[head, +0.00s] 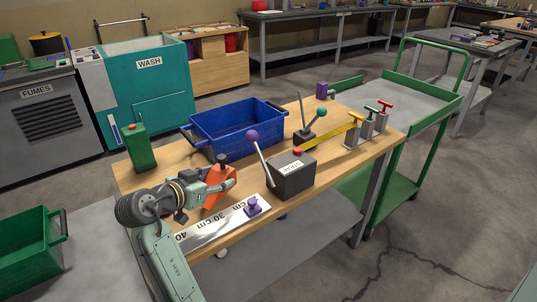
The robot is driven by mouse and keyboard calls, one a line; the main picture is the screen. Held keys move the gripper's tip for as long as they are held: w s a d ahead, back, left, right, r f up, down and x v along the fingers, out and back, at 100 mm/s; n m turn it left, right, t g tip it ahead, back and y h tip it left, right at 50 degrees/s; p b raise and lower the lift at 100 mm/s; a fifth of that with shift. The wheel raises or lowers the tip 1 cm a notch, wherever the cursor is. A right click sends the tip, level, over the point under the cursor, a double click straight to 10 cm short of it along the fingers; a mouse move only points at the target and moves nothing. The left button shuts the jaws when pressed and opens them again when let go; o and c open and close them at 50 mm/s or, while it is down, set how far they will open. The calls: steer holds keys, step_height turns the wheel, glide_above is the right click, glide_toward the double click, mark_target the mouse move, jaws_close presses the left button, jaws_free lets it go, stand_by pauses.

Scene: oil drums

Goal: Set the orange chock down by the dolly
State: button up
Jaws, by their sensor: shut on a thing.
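The orange chock (215,192) is a blocky orange piece at the front left of the wooden worktable (324,176), with a dark knob just above it. My gripper (228,185) is shut on the chock, and its fingers hide part of it. I cannot tell whether the chock touches the tabletop or hangs just above it. No low dolly shows clearly; the wheeled thing in plain view is a green cart (462,100) beyond the table's right end.
Near my gripper are a steel ruler (225,224) with a purple knob (253,206), a black lever box (293,177), a blue bin (235,149) and a green can (139,150). Toggle clamps (366,125) stand at the right end. The table's front right strip is bare.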

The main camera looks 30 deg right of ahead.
steer(key=p, duration=0.6)
glide_above(254, 167)
steer(key=shift+a, duration=0.15)
steer(key=shift+w+d+f, duration=0.1)
steer(key=shift+d, duration=0.2)
step_height(254, 167, down, 3)
steer(key=shift+r+p, duration=0.2)
steer(key=shift+p, duration=0.45)
steer(key=shift+f, duration=0.35)
steer(key=shift+f, duration=0.2)
steer(key=o, duration=1)
steer(key=shift+o, duration=0.2)
steer(key=shift+r, duration=0.1)
